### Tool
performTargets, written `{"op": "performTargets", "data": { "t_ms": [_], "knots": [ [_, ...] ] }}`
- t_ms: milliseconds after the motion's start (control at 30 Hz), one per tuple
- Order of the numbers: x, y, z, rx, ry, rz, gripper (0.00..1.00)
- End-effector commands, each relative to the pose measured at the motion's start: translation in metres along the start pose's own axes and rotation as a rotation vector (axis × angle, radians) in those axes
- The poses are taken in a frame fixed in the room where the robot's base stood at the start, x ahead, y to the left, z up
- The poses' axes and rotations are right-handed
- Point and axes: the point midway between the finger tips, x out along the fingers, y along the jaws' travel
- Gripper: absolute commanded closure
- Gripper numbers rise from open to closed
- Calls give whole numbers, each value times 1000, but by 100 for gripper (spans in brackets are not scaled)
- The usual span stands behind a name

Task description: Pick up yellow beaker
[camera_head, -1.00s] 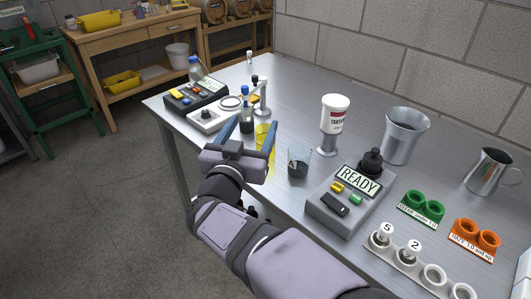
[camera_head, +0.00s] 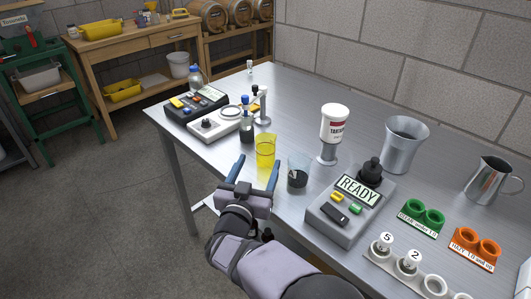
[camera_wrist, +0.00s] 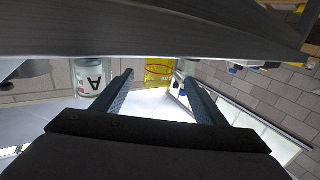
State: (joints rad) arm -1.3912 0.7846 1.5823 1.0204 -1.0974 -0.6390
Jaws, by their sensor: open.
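The yellow beaker (camera_head: 265,152) stands upright on the steel bench near its front edge. It also shows in the wrist view (camera_wrist: 158,74), ahead between the fingertips. My gripper (camera_head: 256,170) is open and empty, just in front of the beaker, with one finger to each side of it in the picture. In the wrist view both fingers (camera_wrist: 152,90) are spread apart. I cannot tell whether either touches the glass.
A clear beaker with dark liquid (camera_head: 298,173) stands close on the right. A small bottle with a blue top (camera_head: 246,124) stands behind left. The READY meter (camera_head: 348,209) is further right.

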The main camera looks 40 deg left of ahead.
Motion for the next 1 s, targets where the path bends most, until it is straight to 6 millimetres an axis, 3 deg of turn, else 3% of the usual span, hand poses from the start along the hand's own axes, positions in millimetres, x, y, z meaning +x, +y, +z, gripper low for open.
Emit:
{"op": "performTargets", "data": {
  "t_ms": [500, 833, 1000],
  "knots": [
    [48, 2, 1, 1, 0, 1, 34],
    [52, 1, 0, 1, 0, -1, 34],
    [52, 1, 0, 0, 0, -1, 73]
  ]
}}
